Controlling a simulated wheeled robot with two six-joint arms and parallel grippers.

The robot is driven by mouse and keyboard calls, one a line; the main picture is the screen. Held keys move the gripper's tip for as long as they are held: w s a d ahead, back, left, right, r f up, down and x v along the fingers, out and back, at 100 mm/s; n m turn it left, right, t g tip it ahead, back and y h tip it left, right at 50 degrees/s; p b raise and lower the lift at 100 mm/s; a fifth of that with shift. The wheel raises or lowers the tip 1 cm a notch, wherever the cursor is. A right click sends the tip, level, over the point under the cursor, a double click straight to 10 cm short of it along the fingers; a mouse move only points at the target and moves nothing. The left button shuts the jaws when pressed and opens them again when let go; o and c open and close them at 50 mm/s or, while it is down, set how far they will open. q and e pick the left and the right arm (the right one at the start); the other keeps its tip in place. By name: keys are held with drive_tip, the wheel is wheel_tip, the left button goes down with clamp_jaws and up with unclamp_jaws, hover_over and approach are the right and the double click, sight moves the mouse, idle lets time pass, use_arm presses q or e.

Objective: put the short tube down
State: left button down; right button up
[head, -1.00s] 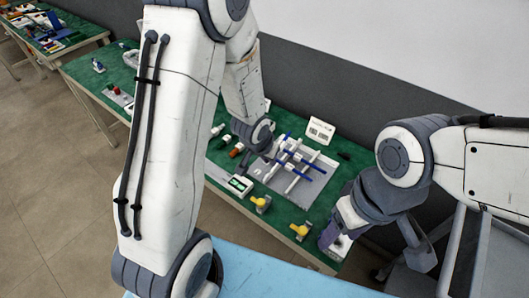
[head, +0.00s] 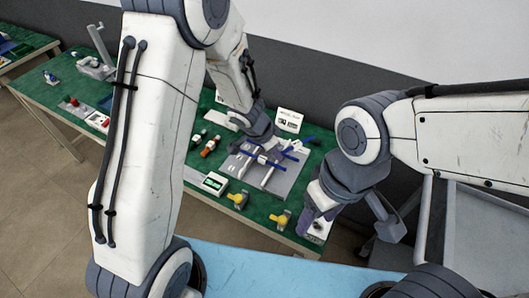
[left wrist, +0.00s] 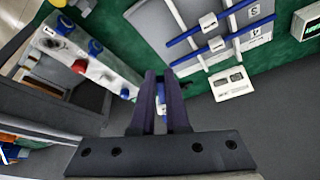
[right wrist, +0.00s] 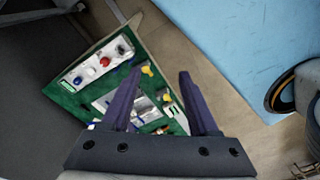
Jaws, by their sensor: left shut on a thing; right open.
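My left gripper (head: 274,151) is over the back of the grey tray (head: 247,163). Blue tubes (left wrist: 222,45) lie across white blocks on the tray, beside the fingers in that view. The head view also shows blue tubes on the tray, partly hidden by the gripper. My right gripper (head: 317,206) is open and empty; its spread fingers (right wrist: 155,85) show in the right wrist view, above the table's end.
Yellow-handled parts (head: 238,199) sit along the table's front edge. A white box with a green display (head: 215,183) is left of the tray. A white card (head: 288,121) stands behind it. A panel with red and blue knobs (left wrist: 90,58) lies left in the left wrist view.

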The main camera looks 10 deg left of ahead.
sight(296, 145)
drive_tip(key=w+a+n, duration=0.2)
drive_tip(key=w+n, duration=1.1)
drive_tip(key=w, duration=1.1)
drive_tip(key=w+d+f+n+h, duration=0.1)
drive_tip(key=w+d+f+n, duration=0.1)
drive_tip(key=w+f+n, duration=0.3)
use_arm(q)
drive_tip(key=d+m, duration=0.2)
drive_tip(key=w+d+m+g, duration=0.1)
drive_tip(key=d, duration=0.1)
drive_tip(key=shift+d+h, duration=0.1)
drive_tip(key=shift+h, duration=0.2)
use_arm(e)
drive_tip(key=shift+m, duration=0.7)
drive_tip(key=f, duration=0.3)
drive_tip(key=w+f, duration=0.1)
drive_tip(key=f, duration=0.5)
drive_tip(key=shift+w+a+f, duration=0.1)
drive_tip(key=shift+w+f, duration=0.1)
drive_tip(key=shift+f, duration=0.2)
